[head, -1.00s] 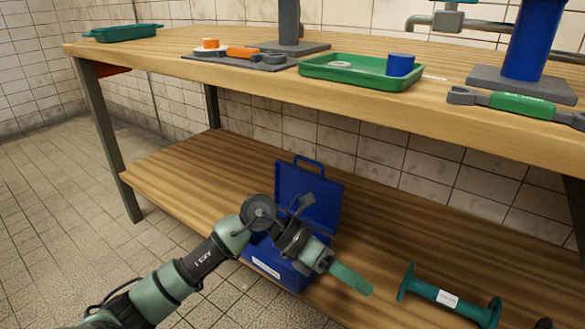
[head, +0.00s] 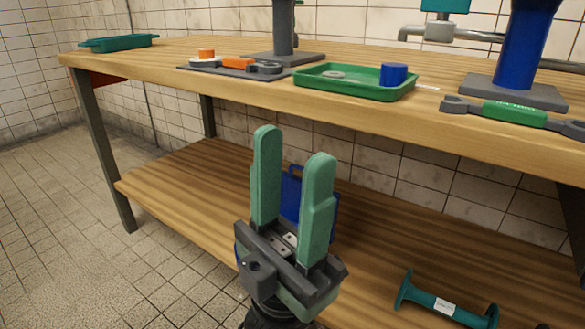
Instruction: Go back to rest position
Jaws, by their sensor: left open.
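My left gripper (head: 293,195) is in the lower middle of the head view, with its two green fingers pointing up and apart. It is open, and nothing shows between the fingers except the background. It is in front of the workbench's lower shelf (head: 190,185) and hides most of a blue toolbox (head: 291,192) there. My right gripper is not in view.
The workbench top (head: 230,82) holds a green tray (head: 345,92) with a blue cap (head: 394,74), a green-handled wrench (head: 515,112) and a teal tray (head: 118,43). A teal flanged pipe (head: 445,306) lies on the lower shelf. Tiled floor (head: 60,230) at left is clear.

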